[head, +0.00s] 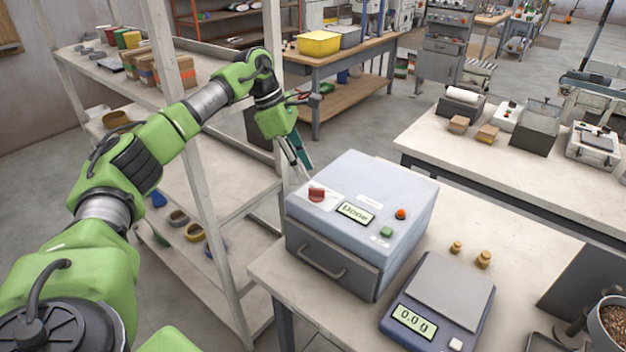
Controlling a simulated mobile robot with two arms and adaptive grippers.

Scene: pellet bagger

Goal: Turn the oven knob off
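The oven (405,205) is a grey-blue box with a handled front drawer, standing on a pale bench. Its red knob (317,194) is on the left of the sloped top panel, on a white label plate. A display (355,212) beside it reads "Done". A green button (386,231) and a red button (401,213) sit further right. My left gripper (303,172) points down just above and behind the knob, with a small visible gap. Its fingers are thin and seen side-on, so I cannot tell whether they are open. My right gripper is out of view.
A scale (453,282) reading 0.0 g stands right of the oven, with two small brass weights (484,259) behind it. A shelf rack (200,190) stands close on the left, its upright behind my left arm. A bowl of pellets (612,322) is at the right edge.

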